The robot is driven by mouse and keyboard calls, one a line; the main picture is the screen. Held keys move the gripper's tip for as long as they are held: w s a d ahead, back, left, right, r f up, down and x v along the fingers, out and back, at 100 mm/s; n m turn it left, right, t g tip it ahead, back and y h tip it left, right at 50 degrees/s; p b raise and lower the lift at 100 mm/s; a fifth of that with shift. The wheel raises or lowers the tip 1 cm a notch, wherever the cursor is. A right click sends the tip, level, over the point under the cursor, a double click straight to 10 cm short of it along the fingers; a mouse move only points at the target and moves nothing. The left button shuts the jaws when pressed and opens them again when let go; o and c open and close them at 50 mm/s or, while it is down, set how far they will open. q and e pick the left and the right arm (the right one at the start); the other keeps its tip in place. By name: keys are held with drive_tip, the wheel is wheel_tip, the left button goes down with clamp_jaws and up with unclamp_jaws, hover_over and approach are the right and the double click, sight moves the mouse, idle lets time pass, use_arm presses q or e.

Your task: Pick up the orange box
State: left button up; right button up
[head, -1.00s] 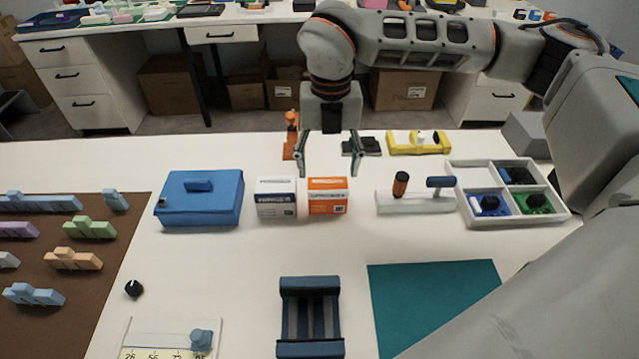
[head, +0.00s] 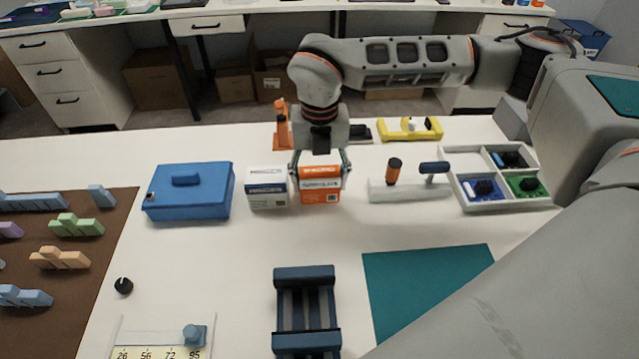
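The orange box (head: 320,191), orange with a white band, stands upright on the white table in the middle of the head view. My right gripper (head: 320,180) has come down over it from above, with one finger at its left side and one at its right. The fingers are spread about the box's width; whether they press on it cannot be told. The top of the box is partly hidden by the gripper. A white and blue box (head: 267,190) stands just to the left, close to the left finger. My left gripper is not in view.
A blue case (head: 189,195) is further left. A dark blue rack (head: 306,340) and a teal mat (head: 425,285) lie in front. Table between them is clear.

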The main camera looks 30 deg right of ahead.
sight(320, 173)
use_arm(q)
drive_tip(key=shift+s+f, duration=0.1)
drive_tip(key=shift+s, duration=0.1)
use_arm(e)
drive_tip(key=shift+r, duration=0.1)
